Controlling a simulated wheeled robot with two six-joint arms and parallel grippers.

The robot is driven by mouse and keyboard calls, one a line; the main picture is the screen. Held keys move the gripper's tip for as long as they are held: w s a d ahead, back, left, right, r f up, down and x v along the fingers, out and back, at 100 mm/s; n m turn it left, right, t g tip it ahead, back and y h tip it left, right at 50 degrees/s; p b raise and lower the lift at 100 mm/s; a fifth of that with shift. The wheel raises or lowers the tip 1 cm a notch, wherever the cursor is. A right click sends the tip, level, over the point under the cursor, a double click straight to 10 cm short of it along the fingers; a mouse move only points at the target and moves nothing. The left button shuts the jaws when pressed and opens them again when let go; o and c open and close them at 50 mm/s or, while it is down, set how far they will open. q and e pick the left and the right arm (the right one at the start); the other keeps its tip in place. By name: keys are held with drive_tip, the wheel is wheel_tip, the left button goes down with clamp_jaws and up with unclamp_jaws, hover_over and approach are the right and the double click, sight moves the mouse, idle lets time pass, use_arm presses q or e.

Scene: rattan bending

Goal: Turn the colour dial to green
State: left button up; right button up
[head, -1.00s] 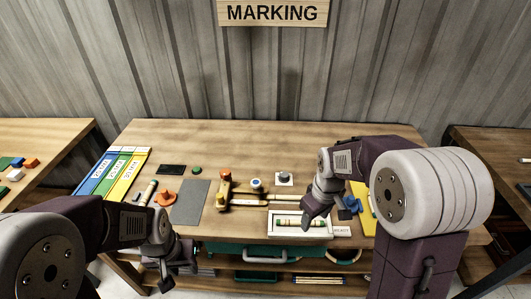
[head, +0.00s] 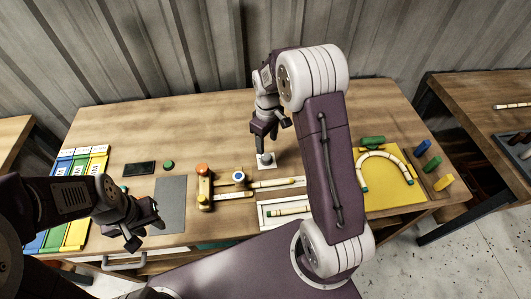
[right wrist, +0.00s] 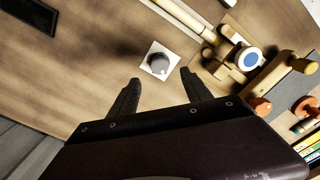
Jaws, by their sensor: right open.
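A small grey round knob on a white square plate (head: 265,161) sits at the middle of the table. It looks like the dial, but no colour marks can be made out on it. The knob also shows in the right wrist view (right wrist: 158,63). My right gripper (head: 268,135) hangs just above it, fingers pointing down. In the right wrist view my right gripper (right wrist: 160,78) is open and empty, with the knob just beyond and between its fingertips, apparently untouched. My left gripper (head: 147,236) is open and empty over the table's front left edge.
Left of the plate stands a wooden fixture (head: 205,186) with an orange knob and a blue-centred disc (head: 239,176). A white framed tray (head: 272,223) lies in front. A yellow board (head: 400,195) with a curved rod is right. The table behind the knob is clear.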

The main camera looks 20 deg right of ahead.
sight(266, 156)
wheel_tip(266, 156, down, 9)
drive_tip(key=shift+w+f+p, duration=0.1)
drive_tip(key=shift+w+p, duration=0.05)
drive_tip(key=shift+p, duration=0.25)
drive_tip(key=shift+f, duration=0.1)
drive_tip(key=shift+c, duration=0.4)
clamp_jaws()
drive_tip(key=shift+m, duration=0.4)
drive_tip(key=m, duration=0.4)
drive_tip(key=shift+w+m, duration=0.1)
drive_tip(key=shift+m, duration=0.3)
drive_tip(key=m, duration=0.5)
drive_tip(key=shift+m+p, duration=0.4)
drive_tip(key=shift+m, duration=0.3)
